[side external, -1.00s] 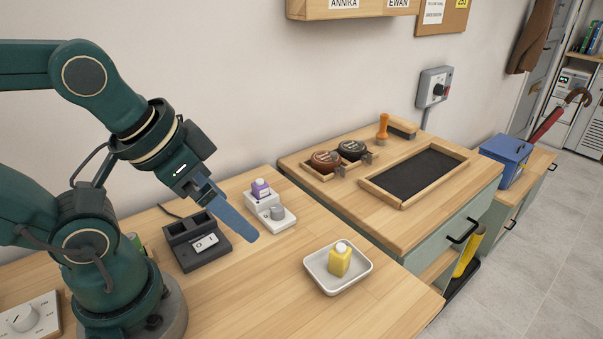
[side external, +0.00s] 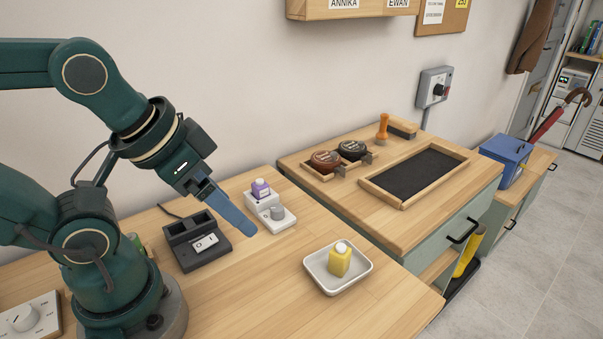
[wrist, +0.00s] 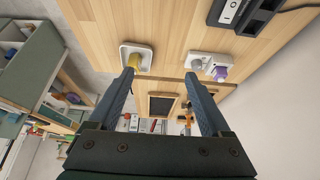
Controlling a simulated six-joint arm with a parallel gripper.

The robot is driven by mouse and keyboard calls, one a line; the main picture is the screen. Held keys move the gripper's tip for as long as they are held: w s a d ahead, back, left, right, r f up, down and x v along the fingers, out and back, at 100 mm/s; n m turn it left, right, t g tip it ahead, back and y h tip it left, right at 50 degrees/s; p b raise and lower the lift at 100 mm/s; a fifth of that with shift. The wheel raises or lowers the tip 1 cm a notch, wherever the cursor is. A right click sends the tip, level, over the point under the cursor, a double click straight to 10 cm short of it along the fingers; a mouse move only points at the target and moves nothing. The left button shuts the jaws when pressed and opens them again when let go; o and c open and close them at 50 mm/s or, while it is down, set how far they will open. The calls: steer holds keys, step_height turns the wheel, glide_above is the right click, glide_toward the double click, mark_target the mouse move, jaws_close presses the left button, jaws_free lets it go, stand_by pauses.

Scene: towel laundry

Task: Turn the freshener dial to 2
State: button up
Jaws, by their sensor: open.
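A white freshener unit (side external: 284,222) with a round grey dial (side external: 277,212) on its front part stands at the back of the near counter. A purple bottle (side external: 261,189) sits on its raised rear part. The dial's setting is too small to read. In the wrist view the unit (wrist: 206,60) lies up and right of the fingers, with the grey dial (wrist: 196,65) and the purple bottle (wrist: 221,73) visible. My gripper (wrist: 159,76) is open and empty, its fingers wide apart. In the side view my gripper (side external: 248,229) hangs above the counter, left of the dial.
A black device with a white rocker switch (side external: 205,243) stands left of the freshener. A white tray (side external: 318,279) holding a yellow bottle (side external: 340,259) is at the right. A white panel with a knob (side external: 22,318) is at the lower left. Bare counter lies between the switch and tray.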

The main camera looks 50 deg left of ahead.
steer(key=shift+c, duration=0.2)
steer(key=n+g, duration=0.5)
steer(key=n, duration=0.8)
glide_above(277, 208)
steer(key=f, duration=0.7)
steer(key=shift+w+d+f, duration=0.1)
steer(key=shift+w+f, duration=0.1)
steer(key=shift+f, duration=0.2)
steer(key=shift+s+f+n+g, duration=0.2)
steer(key=shift+f+n+g, duration=0.1)
steer(key=shift+f, duration=2.5)
steer(key=shift+c, duration=0.3)
